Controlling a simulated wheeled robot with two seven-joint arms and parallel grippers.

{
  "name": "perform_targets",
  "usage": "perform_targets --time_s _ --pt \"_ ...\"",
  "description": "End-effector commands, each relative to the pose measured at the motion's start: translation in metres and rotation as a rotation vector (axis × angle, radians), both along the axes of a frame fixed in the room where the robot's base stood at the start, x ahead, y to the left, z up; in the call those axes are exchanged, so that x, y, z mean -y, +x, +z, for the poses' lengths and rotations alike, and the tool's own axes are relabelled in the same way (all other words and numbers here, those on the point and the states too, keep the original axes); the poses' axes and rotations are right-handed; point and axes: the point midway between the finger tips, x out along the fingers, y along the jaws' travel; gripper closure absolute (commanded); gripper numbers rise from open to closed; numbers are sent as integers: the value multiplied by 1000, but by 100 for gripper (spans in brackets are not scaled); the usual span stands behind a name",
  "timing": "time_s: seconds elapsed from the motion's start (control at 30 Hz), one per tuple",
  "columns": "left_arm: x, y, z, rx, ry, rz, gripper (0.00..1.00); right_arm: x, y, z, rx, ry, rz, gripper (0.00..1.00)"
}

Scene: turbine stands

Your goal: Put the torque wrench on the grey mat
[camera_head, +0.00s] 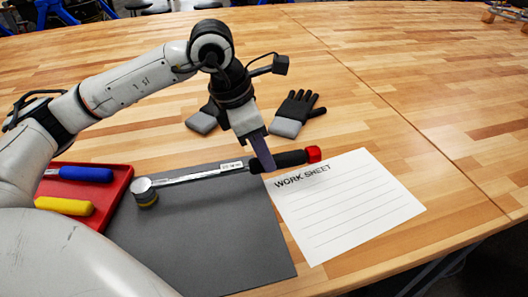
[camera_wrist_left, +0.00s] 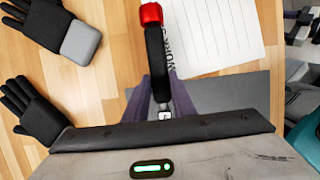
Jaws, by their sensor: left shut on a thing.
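The torque wrench (camera_head: 190,179) has a silver shaft and head, a black grip and a red end cap. It spans the far part of the grey mat (camera_head: 215,235), its round head over the mat's left side. Its red end reaches past the mat's right edge over the work sheet's corner. My left gripper (camera_head: 264,160) is shut on the wrench at its black grip. In the left wrist view the torque wrench (camera_wrist_left: 157,55) runs up from between the fingers (camera_wrist_left: 163,103). I cannot tell whether the wrench touches the mat. My right gripper is not in view.
A red tray (camera_head: 112,198) with blue- and yellow-handled tools is at the mat's left. A white work sheet (camera_head: 345,205) lies to the right. Black and grey gloves (camera_head: 290,115) lie behind the wrench. The wooden table is clear toward the back and right.

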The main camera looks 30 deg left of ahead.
Motion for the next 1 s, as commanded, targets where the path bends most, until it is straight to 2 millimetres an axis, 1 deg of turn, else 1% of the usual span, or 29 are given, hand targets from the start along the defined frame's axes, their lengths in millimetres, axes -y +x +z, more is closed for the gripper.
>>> perform_targets --time_s 0.23,0.37,0.4,0.47,0.5,0.83,0.93,1.0 --pt "1 0 -10 1 -4 0 100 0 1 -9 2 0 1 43" --pt "1 0 -10 0 -3 0 100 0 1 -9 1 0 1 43" --pt "1 -1 -12 -4 -2 0 75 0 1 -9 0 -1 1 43" --pt "1 -1 -12 -5 -1 0 65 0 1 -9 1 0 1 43" --pt "1 -1 -11 -5 -1 0 58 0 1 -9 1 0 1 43" --pt "1 0 -8 -1 -2 0 58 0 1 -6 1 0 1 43" --pt "0 0 0 -1 -2 0 58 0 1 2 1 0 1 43" --pt "0 0 9 -1 -1 1 58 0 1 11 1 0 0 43"
